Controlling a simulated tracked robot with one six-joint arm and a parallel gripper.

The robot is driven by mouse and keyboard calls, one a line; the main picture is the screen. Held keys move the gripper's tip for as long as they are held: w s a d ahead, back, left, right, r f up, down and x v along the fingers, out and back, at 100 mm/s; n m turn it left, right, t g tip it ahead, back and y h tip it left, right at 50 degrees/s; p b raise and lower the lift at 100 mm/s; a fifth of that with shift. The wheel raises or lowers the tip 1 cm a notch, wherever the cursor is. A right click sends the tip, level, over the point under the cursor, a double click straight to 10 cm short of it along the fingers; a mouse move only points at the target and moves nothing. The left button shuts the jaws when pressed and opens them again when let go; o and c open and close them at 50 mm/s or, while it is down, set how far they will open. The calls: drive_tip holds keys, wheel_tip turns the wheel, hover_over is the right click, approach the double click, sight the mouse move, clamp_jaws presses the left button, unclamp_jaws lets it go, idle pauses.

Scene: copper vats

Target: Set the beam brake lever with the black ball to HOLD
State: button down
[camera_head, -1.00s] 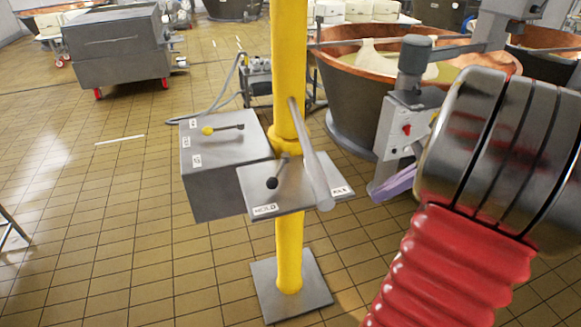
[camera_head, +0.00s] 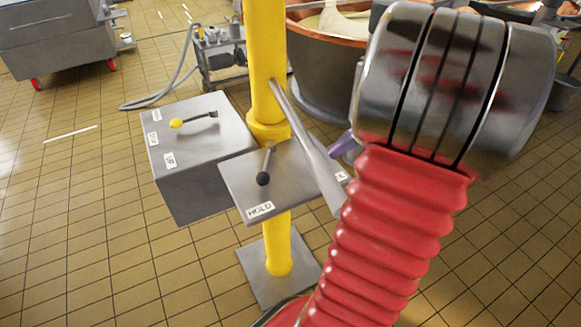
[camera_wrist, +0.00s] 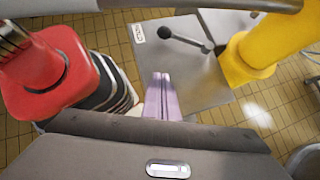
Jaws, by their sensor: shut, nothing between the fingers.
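In the wrist view, the black ball (camera_wrist: 165,32) and the HOLD label (camera_wrist: 137,33) lie beyond my fingers. My gripper (camera_wrist: 161,76) has purple fingers, shut and empty, over the plate area and apart from the lever. In the head view, my gripper (camera_head: 343,146) shows partly at the plate's right, mostly behind my arm. A second label (camera_head: 341,176) is partly covered.
A long grey bar (camera_head: 308,140) slopes from the post (camera_head: 265,60) across the plate's right side. A grey box (camera_head: 195,140) with a yellow-ball lever (camera_head: 177,123) stands left of the plate. A copper vat (camera_head: 325,60) is behind. Tiled floor is open at left.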

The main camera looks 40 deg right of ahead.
sight(265, 167)
drive_tip(key=x, duration=1)
drive_tip(key=shift+w+a, duration=0.1)
drive_tip(key=shift+a, duration=0.1)
drive_tip(key=shift+w+a, duration=0.65)
drive_tip(key=shift+a, duration=0.2)
drive_tip(key=shift+w+a, duration=0.5)
